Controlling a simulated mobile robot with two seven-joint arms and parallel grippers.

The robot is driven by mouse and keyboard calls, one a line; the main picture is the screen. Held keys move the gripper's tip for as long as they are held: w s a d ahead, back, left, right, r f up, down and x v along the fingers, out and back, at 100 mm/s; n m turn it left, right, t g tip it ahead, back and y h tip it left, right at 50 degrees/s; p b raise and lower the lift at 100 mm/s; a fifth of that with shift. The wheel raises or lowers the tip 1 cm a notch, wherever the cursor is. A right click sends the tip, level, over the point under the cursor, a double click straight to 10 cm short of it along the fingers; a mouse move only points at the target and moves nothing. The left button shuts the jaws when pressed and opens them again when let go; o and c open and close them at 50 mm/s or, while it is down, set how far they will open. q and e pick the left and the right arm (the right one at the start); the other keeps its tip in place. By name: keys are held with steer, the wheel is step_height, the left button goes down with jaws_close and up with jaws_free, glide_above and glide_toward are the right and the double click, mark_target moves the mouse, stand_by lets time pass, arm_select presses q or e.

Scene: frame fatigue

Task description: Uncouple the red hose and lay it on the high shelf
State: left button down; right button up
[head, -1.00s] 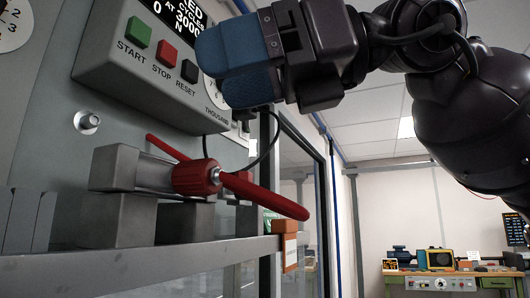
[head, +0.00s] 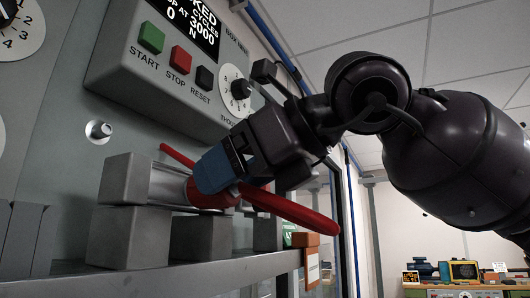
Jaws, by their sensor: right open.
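The red hose (head: 290,211) shows as a red bar running from the coupling toward the front right. A thinner red piece (head: 177,155) shows behind it at upper left. The red collar (head: 199,196) of the coupling sits against a grey metal block fixture (head: 128,178). My right gripper (head: 210,172), with blue finger pads, is open at the collar and hides part of it. I cannot tell whether the pads touch it. My left gripper is not in view. I cannot tell which surface is the high shelf.
The fixture stands on a grey metal ledge (head: 190,280). A control box (head: 160,75) with green, red and black buttons hangs just above the gripper. A workbench (head: 465,289) stands far off at right.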

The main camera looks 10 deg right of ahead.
steer(key=shift+x, duration=1.95)
steer(key=c, duration=1.1)
steer(key=shift+s+d, duration=0.1)
steer(key=shift+s+d, duration=0.55)
steer(key=shift+d, duration=0.2)
steer(key=shift+s+d, duration=0.55)
steer(key=shift+d, duration=0.2)
steer(key=shift+d, duration=0.1)
